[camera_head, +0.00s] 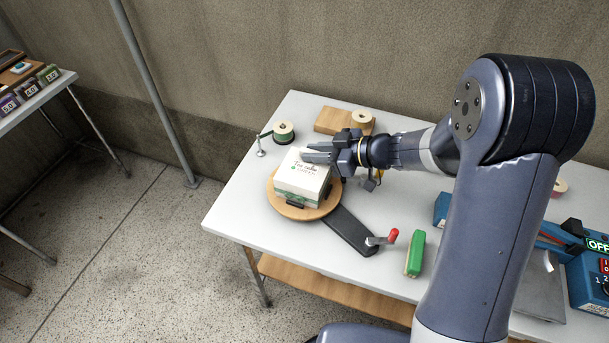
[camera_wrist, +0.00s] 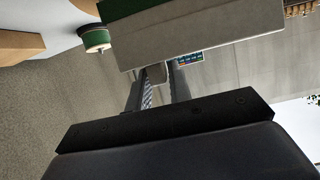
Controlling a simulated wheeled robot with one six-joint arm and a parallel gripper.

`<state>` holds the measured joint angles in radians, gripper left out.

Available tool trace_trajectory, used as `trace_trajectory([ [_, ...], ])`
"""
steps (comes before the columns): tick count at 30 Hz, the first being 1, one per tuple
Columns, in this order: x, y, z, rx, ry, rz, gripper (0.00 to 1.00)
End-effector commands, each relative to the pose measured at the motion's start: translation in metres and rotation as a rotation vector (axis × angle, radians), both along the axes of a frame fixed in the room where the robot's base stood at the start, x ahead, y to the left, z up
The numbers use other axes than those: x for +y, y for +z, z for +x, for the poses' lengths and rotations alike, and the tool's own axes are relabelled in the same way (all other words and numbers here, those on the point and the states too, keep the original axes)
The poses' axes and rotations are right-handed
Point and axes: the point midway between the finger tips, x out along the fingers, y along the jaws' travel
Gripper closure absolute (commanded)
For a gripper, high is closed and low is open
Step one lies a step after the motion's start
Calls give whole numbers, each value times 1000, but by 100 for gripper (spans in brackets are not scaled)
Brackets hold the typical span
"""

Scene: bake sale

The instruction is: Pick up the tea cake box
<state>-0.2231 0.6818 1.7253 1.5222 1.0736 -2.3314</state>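The tea cake box (camera_head: 299,182) is white with a green band and lettering on its top. It sits on a round wooden turntable (camera_head: 289,210) on the white table. My gripper (camera_head: 308,152) reaches in from the right, its fingers overlapping the box's back top edge in the head view. A gap shows between the fingers. In the wrist view my gripper (camera_wrist: 158,76) has its fingers apart, with the box (camera_wrist: 200,38) filling the top and hiding their tips. I cannot tell whether they touch the box.
A dark arm with a red-knobbed crank (camera_head: 381,239) extends from the turntable. A green block (camera_head: 415,254) lies near the front edge. A green spool (camera_head: 284,133) and a wooden board (camera_head: 333,120) with another spool (camera_head: 362,117) are behind. A blue device (camera_head: 590,275) stands at right.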

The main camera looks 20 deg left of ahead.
Motion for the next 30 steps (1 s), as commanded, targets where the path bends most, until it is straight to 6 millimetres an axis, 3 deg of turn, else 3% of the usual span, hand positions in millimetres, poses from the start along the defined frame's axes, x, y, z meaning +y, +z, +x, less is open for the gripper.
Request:
trace_trajectory([
  [7,0,0,0,0,0,0,100],
  [20,0,5,0,-1,0,2,100],
  [30,1,35,-6,-3,1,2,100],
])
